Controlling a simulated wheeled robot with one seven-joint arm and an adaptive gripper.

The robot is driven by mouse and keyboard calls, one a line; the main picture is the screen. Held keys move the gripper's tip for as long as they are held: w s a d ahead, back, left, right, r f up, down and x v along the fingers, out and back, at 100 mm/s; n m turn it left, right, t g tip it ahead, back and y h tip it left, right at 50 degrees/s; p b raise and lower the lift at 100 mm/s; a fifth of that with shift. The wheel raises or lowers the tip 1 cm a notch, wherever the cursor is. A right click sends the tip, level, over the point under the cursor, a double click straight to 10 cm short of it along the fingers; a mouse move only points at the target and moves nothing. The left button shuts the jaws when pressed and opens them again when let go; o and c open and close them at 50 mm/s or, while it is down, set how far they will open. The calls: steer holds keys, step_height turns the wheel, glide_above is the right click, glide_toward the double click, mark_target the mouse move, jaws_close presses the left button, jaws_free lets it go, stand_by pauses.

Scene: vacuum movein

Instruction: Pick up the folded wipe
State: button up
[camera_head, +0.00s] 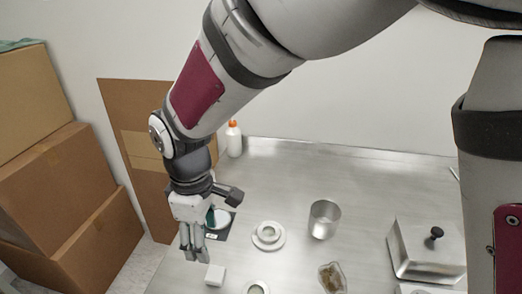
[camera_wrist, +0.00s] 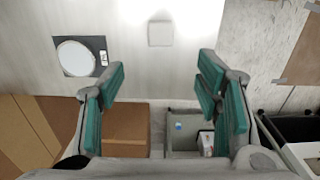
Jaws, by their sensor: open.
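The folded wipe is a small white square block (camera_head: 215,275) lying flat on the steel table near its front left edge. In the wrist view the wipe (camera_wrist: 160,34) lies at top centre, beyond the fingertips. My gripper (camera_head: 195,256) points down, a little left of the wipe in the head view. In the wrist view my gripper (camera_wrist: 162,72) has its two green-padded fingers wide apart with nothing between them. The wipe is fully visible and apart from the fingers. The exact height of the gripper above the table is hard to tell.
A dark scale with a white round plate (camera_wrist: 76,57) lies left of the wipe in the wrist view. The table (camera_head: 300,175) also holds a small white dish (camera_head: 268,236), a metal cup (camera_head: 324,219), a lidded steel box (camera_head: 428,252) and a bottle (camera_head: 234,140). Cardboard boxes (camera_head: 70,185) stand left.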

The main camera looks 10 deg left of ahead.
glide_above(213, 273)
step_height(213, 273, down, 8)
steer(key=shift+w+r, duration=0.1)
steer(key=shift+w, duration=0.05)
steer(key=shift+f+p, duration=0.35)
steer(key=shift+f, duration=2.65)
steer(key=c, duration=0.9)
